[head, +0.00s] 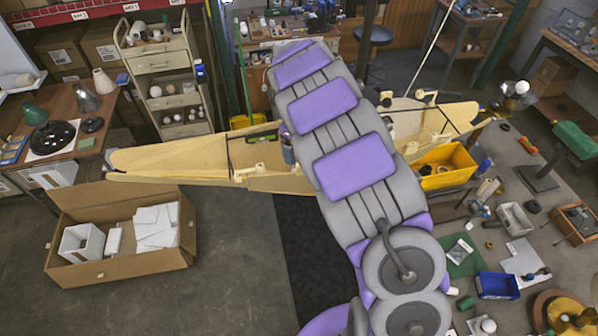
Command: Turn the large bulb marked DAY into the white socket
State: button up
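I cannot pick out the large bulb marked DAY; no such lettering is readable in the head view. A round white globe (522,87) shows at the upper right, by a shiny dark fixture. Another round white object (488,325) lies at the bottom right; neither can be told as the bulb. I cannot tell which thing is the white socket. My gripper does not show in this view. A large grey and purple jointed body fills the middle and hides what is behind it.
A cardboard box (120,276) with white pieces stands at the left. A table (85,163) with lampshades and a shelf cart (160,62) stand behind. Long pale wooden pieces reach out to both sides. A yellow bin (447,180) and a blue bin (497,286) sit right, among scattered parts.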

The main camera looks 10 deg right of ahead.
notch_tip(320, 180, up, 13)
jog(key=b, duration=0.1)
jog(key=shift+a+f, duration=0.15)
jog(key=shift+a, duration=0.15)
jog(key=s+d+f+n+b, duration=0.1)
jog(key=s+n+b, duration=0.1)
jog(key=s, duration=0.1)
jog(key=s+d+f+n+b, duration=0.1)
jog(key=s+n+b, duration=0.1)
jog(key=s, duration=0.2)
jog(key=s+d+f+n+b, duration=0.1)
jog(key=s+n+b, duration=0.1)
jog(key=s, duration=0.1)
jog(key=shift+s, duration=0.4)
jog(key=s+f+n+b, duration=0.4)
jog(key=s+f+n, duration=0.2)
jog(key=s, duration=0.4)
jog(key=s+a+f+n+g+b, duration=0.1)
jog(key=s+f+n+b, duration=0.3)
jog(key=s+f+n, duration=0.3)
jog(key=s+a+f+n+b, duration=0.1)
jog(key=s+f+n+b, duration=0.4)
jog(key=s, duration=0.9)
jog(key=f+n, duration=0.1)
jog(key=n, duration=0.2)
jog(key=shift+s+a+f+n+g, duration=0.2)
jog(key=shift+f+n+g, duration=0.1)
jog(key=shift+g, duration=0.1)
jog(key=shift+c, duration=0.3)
